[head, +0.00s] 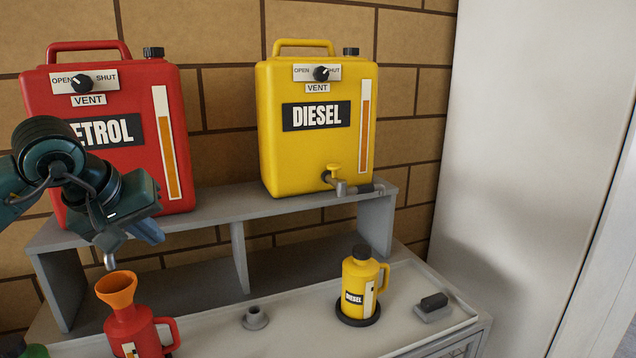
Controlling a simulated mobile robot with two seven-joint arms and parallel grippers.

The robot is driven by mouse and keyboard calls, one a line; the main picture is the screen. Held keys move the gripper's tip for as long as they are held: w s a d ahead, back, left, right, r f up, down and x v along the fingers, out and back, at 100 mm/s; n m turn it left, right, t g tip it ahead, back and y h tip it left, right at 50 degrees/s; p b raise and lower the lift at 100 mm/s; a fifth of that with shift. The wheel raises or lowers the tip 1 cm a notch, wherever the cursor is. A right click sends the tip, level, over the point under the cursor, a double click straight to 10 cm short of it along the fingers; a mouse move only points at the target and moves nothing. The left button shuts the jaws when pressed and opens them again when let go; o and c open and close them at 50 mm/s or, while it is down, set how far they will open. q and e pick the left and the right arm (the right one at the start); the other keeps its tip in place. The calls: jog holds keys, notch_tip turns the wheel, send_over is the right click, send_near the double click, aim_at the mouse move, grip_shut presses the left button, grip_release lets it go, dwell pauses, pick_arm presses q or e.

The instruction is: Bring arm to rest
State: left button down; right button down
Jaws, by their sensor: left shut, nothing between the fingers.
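My left arm comes in from the left. My left gripper (150,232) is in front of the lower part of the red petrol can (168,90), its fingers shut with nothing between them. It hides part of the can's front and label. A metal spout end (110,262) shows just below the gripper, above an orange funnel (117,288). The funnel sits in the neck of a small red jug (140,335). My right gripper is not in view.
A yellow diesel can (277,155) with a tap (336,178) stands on the grey shelf (212,212). Below, a yellow diesel jug (356,295) with a black cap stands on a dark round base. A grey socket (254,318) and a black-topped block (433,306) sit on the bench.

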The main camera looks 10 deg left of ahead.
pick_arm(q)
jog(key=s+d+f+n+g+h+p, duration=0.1)
jog(key=s+d+f+n+g+h, duration=0.2)
jog(key=d+n+h, duration=0.8)
jog(key=s+d+f+n+g+h, duration=0.1)
jog(key=s+d+f+n+h, duration=0.5)
jog(key=d, duration=0.8)
jog(key=w+a+f+n+t+y, duration=0.1)
jog(key=a+f+n+t+y, duration=0.3)
jog(key=n, duration=0.6)
jog(key=w+f+n+t+y+p, duration=0.1)
jog(key=f+n+t+y, duration=0.3)
jog(key=n, duration=0.7)
jog(key=w+a+f+n+t+y, duration=0.1)
jog(key=a+f+n+t, duration=0.1)
jog(key=n+t, duration=0.6)
jog(key=s+a+f+n+g+y, duration=0.1)
jog(key=s+f+n+g+y, duration=0.1)
jog(key=s+f+n+g, duration=0.2)
jog(key=s+a+f+n+g+y, duration=0.1)
jog(key=s+f+n+g+y, duration=0.2)
jog(key=s+f+n, duration=0.5)
notch_tip(320, 180, down, 6)
jog(key=n+g+p, duration=0.1)
jog(key=n, duration=0.4)
jog(key=shift+s+f+n+g+y, duration=0.2)
jog(key=shift+s+n+g+y, duration=0.1)
jog(key=shift+s, duration=0.1)
jog(key=shift+a, duration=0.1)
